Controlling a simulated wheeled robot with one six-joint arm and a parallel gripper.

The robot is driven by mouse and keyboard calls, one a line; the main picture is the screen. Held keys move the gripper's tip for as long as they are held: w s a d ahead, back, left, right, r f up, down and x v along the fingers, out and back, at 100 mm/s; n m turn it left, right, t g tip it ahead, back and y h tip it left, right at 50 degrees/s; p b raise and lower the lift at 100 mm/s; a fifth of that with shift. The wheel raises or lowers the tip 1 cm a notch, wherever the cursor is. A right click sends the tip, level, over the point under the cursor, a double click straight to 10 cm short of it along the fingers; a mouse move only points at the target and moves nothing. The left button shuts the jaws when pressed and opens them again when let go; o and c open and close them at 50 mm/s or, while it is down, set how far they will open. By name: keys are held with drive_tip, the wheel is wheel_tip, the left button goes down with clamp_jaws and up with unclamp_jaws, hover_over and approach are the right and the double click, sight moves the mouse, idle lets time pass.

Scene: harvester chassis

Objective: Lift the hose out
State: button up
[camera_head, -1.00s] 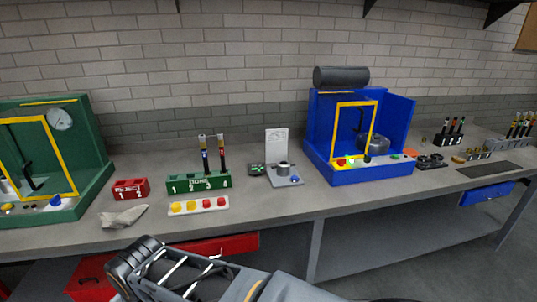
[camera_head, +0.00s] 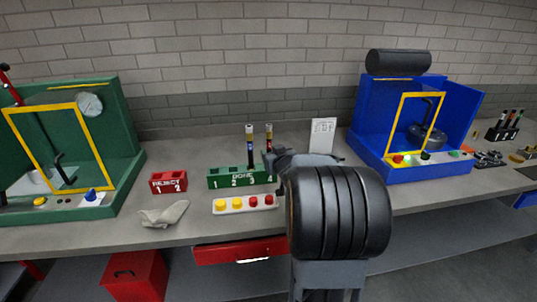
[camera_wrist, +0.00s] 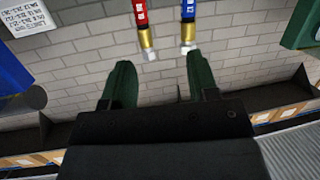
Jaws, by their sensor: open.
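Two hoses stand upright in the green DONE rack (camera_head: 225,182). One has a blue band (camera_head: 249,143), the other a red band (camera_head: 269,140). In the wrist view, brass ends with pale tips show on the red hose (camera_wrist: 141,22) and the blue hose (camera_wrist: 188,22). My gripper (camera_wrist: 159,62) has its two green fingers apart with nothing between them. The hose ends appear just beyond the fingertips, blue near the right finger and red between the two. In the head view my arm hides the fingertips and the rack's right end.
A red REJECT rack (camera_head: 169,182), a cloth (camera_head: 163,214) and a button strip (camera_head: 228,205) lie on the bench left of my arm. A green machine (camera_head: 125,130) stands left, a blue machine (camera_head: 370,110) right. A white card (camera_head: 321,135) stands behind my arm.

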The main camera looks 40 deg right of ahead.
sight(270, 137)
drive_tip(key=w+d+t, duration=0.1)
drive_tip(key=w+d, duration=0.1)
drive_tip(key=w+d+t+y+p, duration=0.1)
drive_tip(key=w+d, duration=0.1)
drive_tip(key=w, duration=0.1)
drive_tip(key=w+d+n+y, duration=0.1)
drive_tip(key=w+d, duration=0.1)
drive_tip(key=w, duration=0.1)
drive_tip(key=shift+w+f+t+p, duration=0.1)
drive_tip(key=shift+f+t+p, duration=0.1)
drive_tip(key=shift+t+p, duration=0.2)
drive_tip(key=shift+w+d+p, duration=0.2)
drive_tip(key=shift+w+p, duration=0.35)
drive_tip(key=shift+w, duration=0.8)
drive_tip(key=shift+w+d+p, duration=0.2)
drive_tip(key=shift+w+p, duration=0.3)
drive_tip(key=shift+w, duration=0.8)
drive_tip(key=shift+c, duration=0.2)
clamp_jaws()
drive_tip(key=shift+r, duration=0.1)
